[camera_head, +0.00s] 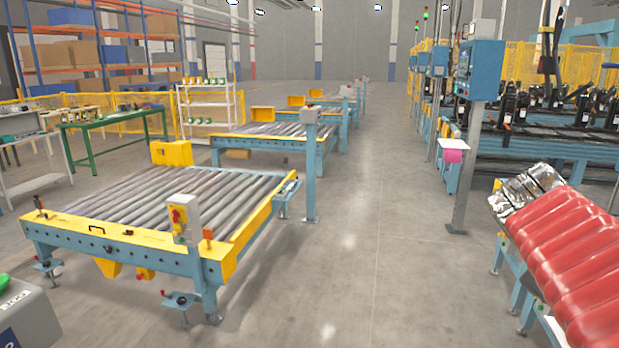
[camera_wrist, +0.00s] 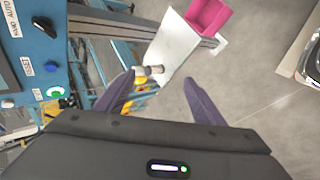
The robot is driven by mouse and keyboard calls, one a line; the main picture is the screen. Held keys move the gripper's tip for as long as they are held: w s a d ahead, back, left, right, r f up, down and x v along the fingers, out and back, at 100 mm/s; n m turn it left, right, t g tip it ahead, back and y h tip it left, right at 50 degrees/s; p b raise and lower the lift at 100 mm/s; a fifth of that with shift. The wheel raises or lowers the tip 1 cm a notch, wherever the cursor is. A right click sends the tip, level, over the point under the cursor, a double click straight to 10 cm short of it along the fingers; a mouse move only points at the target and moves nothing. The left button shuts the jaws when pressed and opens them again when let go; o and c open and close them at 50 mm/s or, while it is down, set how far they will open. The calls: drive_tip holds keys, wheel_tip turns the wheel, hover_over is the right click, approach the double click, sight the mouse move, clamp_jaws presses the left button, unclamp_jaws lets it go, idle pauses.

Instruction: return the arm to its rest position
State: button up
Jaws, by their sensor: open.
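My gripper (camera_wrist: 159,79) shows in the wrist view with its two dark fingers spread apart. A small pale cylindrical piece (camera_wrist: 150,70) appears between the fingertips, by the edge of a white plate; I cannot tell how far below them it is. Nothing is clearly held. My gripper and arm are not seen in the head view.
A blue control panel (camera_wrist: 35,60) with knobs and a green button is close on the left in the wrist view; it stands on a post in the head view (camera_head: 479,70). A white plate (camera_wrist: 172,45) and pink bin (camera_wrist: 208,15) are beyond. The aisle floor (camera_head: 370,230) is clear.

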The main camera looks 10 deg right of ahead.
drive_tip(key=a+f+t+y, duration=0.1)
drive_tip(key=a+f+y, duration=0.2)
drive_tip(key=a, duration=0.8)
drive_tip(key=w+a+f+t+y, duration=0.1)
drive_tip(key=a+f+t+y, duration=0.1)
drive_tip(key=a+f, duration=0.5)
drive_tip(key=w+a+f+m+t+y, duration=0.1)
drive_tip(key=a+f+y, duration=0.3)
drive_tip(key=a, duration=1.1)
drive_tip(key=shift+f+t+y, duration=0.3)
drive_tip(key=shift+f+t, duration=0.2)
drive_tip(key=shift+f, duration=0.25)
drive_tip(key=shift+c, duration=0.4)
